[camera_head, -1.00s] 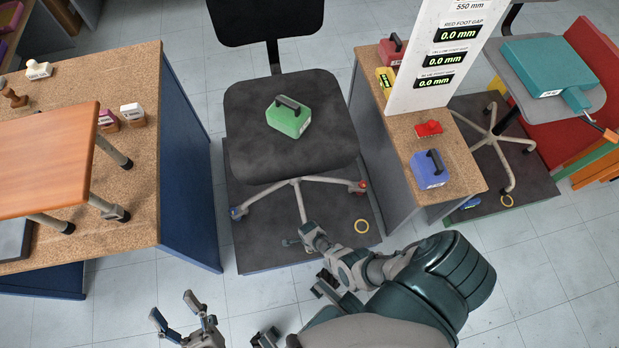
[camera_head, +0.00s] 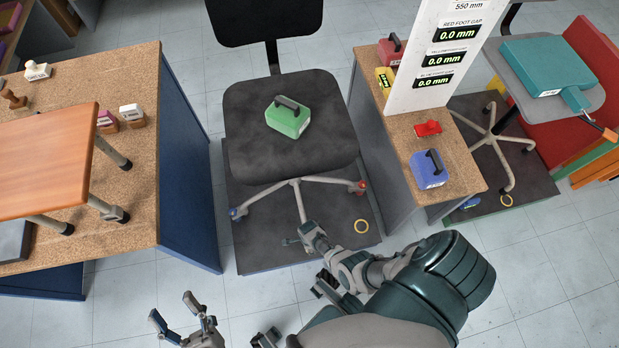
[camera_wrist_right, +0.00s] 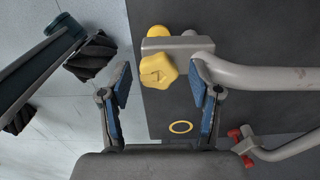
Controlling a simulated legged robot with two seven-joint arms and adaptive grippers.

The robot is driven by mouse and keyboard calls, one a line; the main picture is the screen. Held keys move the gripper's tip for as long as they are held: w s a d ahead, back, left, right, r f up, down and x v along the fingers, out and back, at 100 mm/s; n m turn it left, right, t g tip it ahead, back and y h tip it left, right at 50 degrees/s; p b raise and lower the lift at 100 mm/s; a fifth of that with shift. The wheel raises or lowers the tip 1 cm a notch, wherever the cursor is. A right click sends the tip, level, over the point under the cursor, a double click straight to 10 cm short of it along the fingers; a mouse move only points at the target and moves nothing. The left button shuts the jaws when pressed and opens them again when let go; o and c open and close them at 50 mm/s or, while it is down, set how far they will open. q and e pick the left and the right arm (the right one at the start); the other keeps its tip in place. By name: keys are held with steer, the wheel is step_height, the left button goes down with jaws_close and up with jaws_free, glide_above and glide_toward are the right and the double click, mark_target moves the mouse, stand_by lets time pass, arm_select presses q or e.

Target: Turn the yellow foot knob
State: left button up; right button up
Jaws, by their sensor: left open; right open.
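The yellow foot knob (camera_wrist_right: 158,71) shows in the right wrist view, a lobed knob at the end of a grey chair leg (camera_wrist_right: 262,76). My right gripper (camera_wrist_right: 161,67) is open, with one blue-padded finger on each side of the knob; gaps show between fingers and knob. In the head view my right arm covers this foot. The dark chair (camera_head: 290,145) bears a green weight (camera_head: 288,118) on its seat. Its blue foot (camera_head: 236,213) and red foot (camera_head: 360,187) show in the head view. My left gripper (camera_head: 173,312) is open and empty at the lower left.
The chair stands on a dark mat (camera_head: 255,250) with a yellow ring (camera_head: 361,226). A cork-topped bench (camera_head: 140,190) is at the left. A narrow bench (camera_head: 455,165) at the right holds a blue weight (camera_head: 429,170) and a white gap board (camera_head: 410,95) reading 0.0 mm.

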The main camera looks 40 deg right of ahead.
step_height(320, 180, up, 11)
steer(key=shift+r, duration=0.15)
stand_by(0.4)
stand_by(0.4)
